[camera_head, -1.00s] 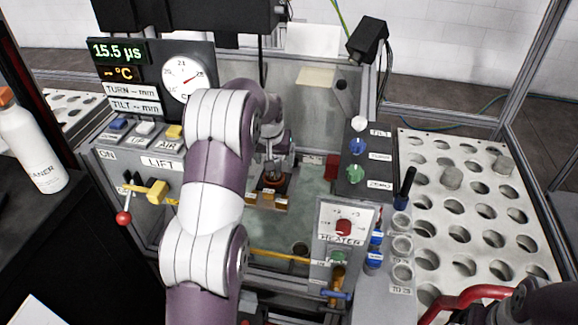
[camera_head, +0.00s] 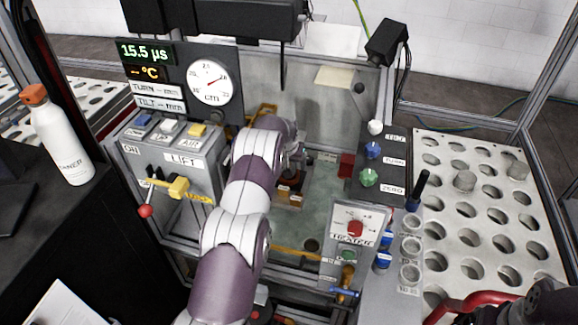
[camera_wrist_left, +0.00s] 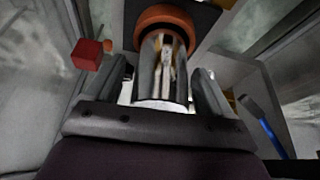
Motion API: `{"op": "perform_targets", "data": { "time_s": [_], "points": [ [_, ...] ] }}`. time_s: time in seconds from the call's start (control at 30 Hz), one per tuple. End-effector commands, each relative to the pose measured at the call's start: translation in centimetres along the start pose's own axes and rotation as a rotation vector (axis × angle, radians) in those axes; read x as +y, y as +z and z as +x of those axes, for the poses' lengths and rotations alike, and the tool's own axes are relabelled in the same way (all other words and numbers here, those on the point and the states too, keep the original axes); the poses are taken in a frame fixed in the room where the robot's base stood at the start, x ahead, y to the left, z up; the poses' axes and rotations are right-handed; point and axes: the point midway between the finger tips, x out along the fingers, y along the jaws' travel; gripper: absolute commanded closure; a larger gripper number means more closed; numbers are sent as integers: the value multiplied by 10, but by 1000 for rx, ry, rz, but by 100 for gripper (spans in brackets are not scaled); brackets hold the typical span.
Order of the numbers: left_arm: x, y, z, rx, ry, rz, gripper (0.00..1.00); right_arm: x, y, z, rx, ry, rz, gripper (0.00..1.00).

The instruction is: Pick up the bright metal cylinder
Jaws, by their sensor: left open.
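The bright metal cylinder (camera_wrist_left: 163,72) stands out in the left wrist view, shiny, with its pale end toward the camera and its far end at an orange ring (camera_wrist_left: 166,18). My left gripper (camera_wrist_left: 162,66) is open, with one finger on each side of the cylinder. A dark gap shows on the left; whether the right finger touches is unclear. In the head view my left gripper (camera_head: 292,160) is small and partly hidden by my arm, above the brown-orange seat (camera_head: 290,182) in the tank. The cylinder cannot be made out there.
A red block (camera_head: 346,166) and a knob panel (camera_head: 372,160) stand right of the gripper. The heater box (camera_head: 355,228) is nearer. The lift panel (camera_head: 185,158) is left. A perforated tray (camera_head: 480,225) lies right, a white bottle (camera_head: 58,140) far left.

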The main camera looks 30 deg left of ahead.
Motion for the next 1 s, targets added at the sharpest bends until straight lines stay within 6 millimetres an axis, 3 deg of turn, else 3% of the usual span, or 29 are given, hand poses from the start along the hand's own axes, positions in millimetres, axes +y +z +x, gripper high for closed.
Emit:
{"op": "perform_targets", "data": {
  "time_s": [0.07, 0.1, 0.33, 0.67, 0.9, 1.0],
  "points": [
    [0, 0, 0, 0, 0, 0, 17, 0, 0, 0, 0, 0, 0, 100],
    [0, 0, 0, 0, 0, 0, 24, 0, 0, 0, 0, 0, 0, 100],
    [0, 0, -1, 0, 0, 0, 97, 0, 0, 0, 0, 0, 0, 100],
    [0, -4, -7, 5, 0, 0, 98, 0, 0, 3, 0, 0, 0, 100],
    [0, -18, -38, 8, 0, 0, 98, 0, 2, 16, 0, 0, 0, 100],
    [19, -16, -50, 5, 2, 3, 98, 0, 2, 20, 0, 0, 0, 100]
  ]
}}
